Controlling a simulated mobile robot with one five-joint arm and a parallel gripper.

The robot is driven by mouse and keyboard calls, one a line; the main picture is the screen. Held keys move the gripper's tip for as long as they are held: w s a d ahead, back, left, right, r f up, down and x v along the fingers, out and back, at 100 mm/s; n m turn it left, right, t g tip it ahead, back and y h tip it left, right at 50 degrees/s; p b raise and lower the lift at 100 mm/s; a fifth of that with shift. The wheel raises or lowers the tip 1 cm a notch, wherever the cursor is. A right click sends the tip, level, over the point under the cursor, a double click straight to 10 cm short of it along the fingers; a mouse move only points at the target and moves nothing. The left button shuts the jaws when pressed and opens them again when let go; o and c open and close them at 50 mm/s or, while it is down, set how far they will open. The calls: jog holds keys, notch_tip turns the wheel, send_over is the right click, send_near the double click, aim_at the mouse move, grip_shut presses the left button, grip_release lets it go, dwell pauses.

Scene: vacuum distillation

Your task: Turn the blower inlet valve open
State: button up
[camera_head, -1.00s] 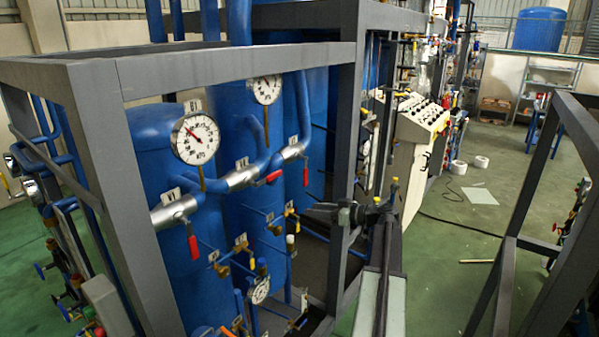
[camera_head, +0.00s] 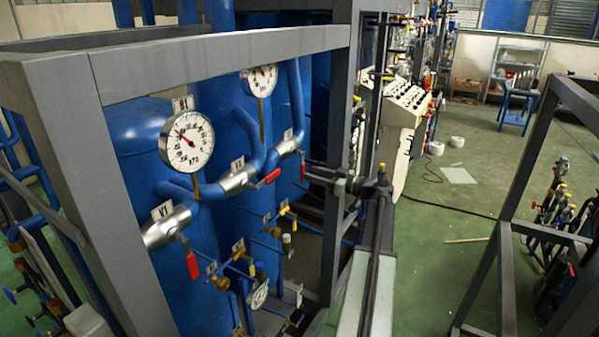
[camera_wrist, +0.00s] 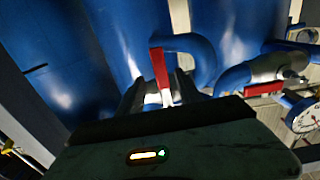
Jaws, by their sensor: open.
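Three red-handled valves sit on the blue pipes. The far red handle (camera_head: 303,170) hangs down. The middle red handle (camera_head: 272,176) lies crosswise, and the near red handle (camera_head: 192,265) hangs below the label V1. I cannot tell by label which is the blower inlet valve. My gripper (camera_head: 312,174) is at the far handle, coming from the right. In the wrist view my gripper (camera_wrist: 160,92) is open, with a red handle (camera_wrist: 160,68) between its dark fingers. The handle appears free of both fingers, though contact is hard to judge.
A grey frame post (camera_head: 344,150) stands close beside my arm, and a grey top beam (camera_head: 220,60) crosses above the valves. A pressure gauge (camera_head: 187,142) stands over the pipe. Green floor (camera_head: 430,240) is open to the right.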

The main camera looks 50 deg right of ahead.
aim_at(303, 182)
jog(key=x, duration=0.5)
jog(key=shift+s+a, duration=0.1)
jog(key=shift+s, duration=0.1)
jog(key=shift+c, duration=0.3)
grip_shut()
dwell(0.9)
